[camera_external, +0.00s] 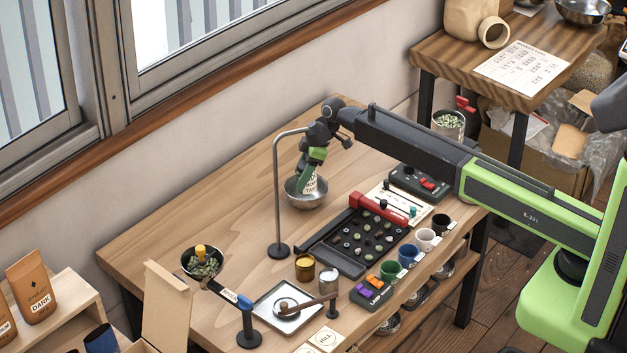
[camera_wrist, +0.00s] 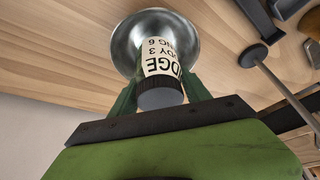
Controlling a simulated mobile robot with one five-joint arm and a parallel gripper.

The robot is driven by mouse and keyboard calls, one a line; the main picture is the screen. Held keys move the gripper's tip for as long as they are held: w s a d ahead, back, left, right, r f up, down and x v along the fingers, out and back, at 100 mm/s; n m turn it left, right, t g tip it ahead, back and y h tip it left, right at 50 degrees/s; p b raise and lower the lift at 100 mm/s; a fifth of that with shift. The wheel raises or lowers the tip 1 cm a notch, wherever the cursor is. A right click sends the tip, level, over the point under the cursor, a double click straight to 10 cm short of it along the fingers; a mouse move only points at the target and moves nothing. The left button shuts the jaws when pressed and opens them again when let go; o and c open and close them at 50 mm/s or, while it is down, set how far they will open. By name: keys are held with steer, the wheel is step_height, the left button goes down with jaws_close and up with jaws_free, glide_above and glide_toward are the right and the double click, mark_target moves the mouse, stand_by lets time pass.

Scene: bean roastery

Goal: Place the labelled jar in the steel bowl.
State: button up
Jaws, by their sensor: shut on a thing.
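The labelled jar (camera_wrist: 160,58) has a white label with black print and a dark cap. My gripper (camera_external: 312,172) is shut on the jar, with one green finger on each side of it in the wrist view. The steel bowl (camera_external: 307,203) stands on the wooden table below my gripper. The bowl (camera_wrist: 189,28) also shows in the wrist view, where the jar's far end overlaps its opening. In the external view the jar (camera_external: 311,185) is mostly hidden by the fingers. I cannot tell whether it touches the bowl's bottom.
A thin metal stand (camera_external: 277,200) curves up close to the left of the bowl. A black tray of beans (camera_external: 317,247) with a red bar lies in front and right. Several coloured cups stand along the front edge.

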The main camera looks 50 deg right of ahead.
steer(key=shift+f+b, duration=2.15)
steer(key=shift+f, duration=0.05)
steer(key=o, duration=1.3)
steer(key=shift+r, duration=0.1)
steer(key=shift+r, duration=0.15)
steer(key=p+v, duration=1.2)
steer(key=s+d+m+g+h, duration=0.1)
steer(key=s+m, duration=0.2)
steer(key=s, duration=0.8)
steer(key=s+d+f+m+g+h, duration=0.1)
steer(key=s+m, duration=0.2)
steer(key=s, duration=0.8)
steer(key=s+d+f+m+g+h, duration=0.1)
steer(key=s+m, duration=0.2)
steer(key=s, duration=0.9)
steer(key=shift+s, duration=0.1)
steer(key=shift+r, duration=0.1)
